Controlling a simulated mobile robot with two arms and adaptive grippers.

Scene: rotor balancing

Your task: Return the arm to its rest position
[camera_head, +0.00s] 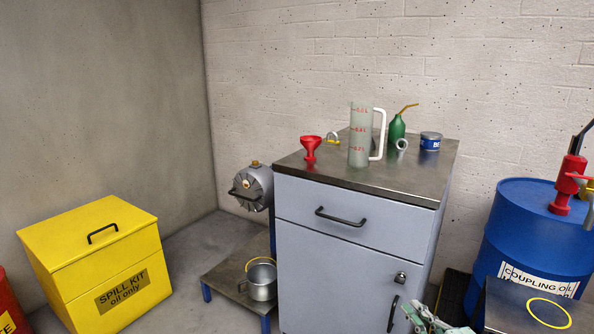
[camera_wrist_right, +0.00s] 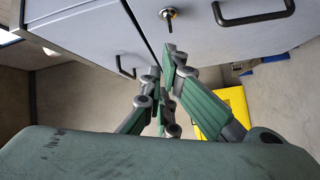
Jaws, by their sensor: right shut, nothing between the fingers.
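My right gripper (camera_head: 428,318) shows at the bottom edge of the head view, low in front of the grey cabinet (camera_head: 330,265). Its green-padded fingers are shut and empty. In the right wrist view the gripper (camera_wrist_right: 162,80) points toward the cabinet front (camera_wrist_right: 200,35), near the small lock knob (camera_wrist_right: 168,13) and a black handle (camera_wrist_right: 255,12). I cannot tell whether it touches the cabinet. The rest of my right arm is out of the head view. My left gripper is in neither view.
The cabinet top holds a measuring jug (camera_head: 360,140), red funnel (camera_head: 310,148), green oil can (camera_head: 396,130) and blue tin (camera_head: 430,141). A steel bucket (camera_head: 262,282) stands left of the cabinet. A yellow spill-kit box (camera_head: 95,265) is further left, a blue drum (camera_head: 525,235) right.

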